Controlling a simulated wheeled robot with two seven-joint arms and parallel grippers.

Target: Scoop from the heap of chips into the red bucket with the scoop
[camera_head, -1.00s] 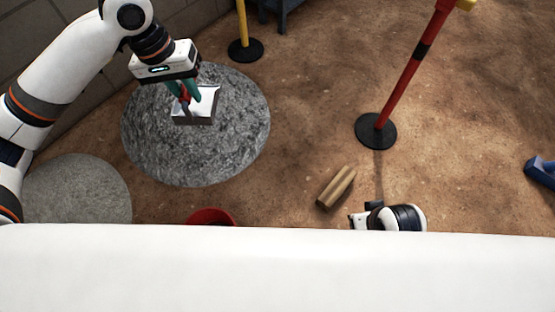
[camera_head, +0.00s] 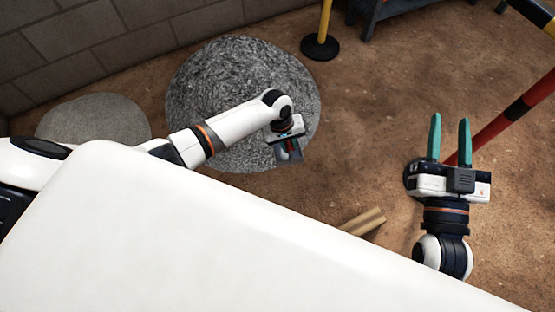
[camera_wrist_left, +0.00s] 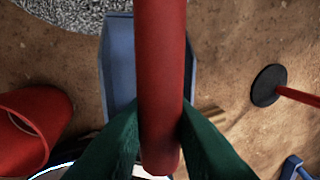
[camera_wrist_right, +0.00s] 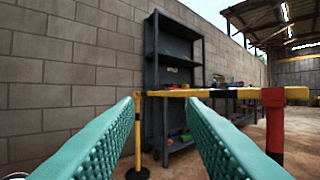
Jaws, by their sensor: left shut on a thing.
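The heap of chips (camera_head: 225,85) is a broad grey speckled mound at the upper middle of the head view. My left gripper (camera_head: 288,138) is shut on the red handle of the scoop (camera_head: 291,153), beside the heap's lower right edge. In the left wrist view the handle (camera_wrist_left: 160,90) runs between the green fingers, with the plain blue-grey pan (camera_wrist_left: 118,65) beyond it; I cannot tell whether it holds chips. The red bucket (camera_wrist_left: 38,110) shows at the left of that view and is out of sight in the head view. My right gripper (camera_head: 449,118) is open and empty.
A smaller, smoother grey mound (camera_head: 95,117) lies left of the heap. Wooden pieces (camera_head: 362,221) lie on the ground. A red-and-black post (camera_head: 515,115) is close by my right gripper; a yellow post (camera_head: 321,42) stands behind. A dark shelf (camera_wrist_right: 172,80) stands against the block wall.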

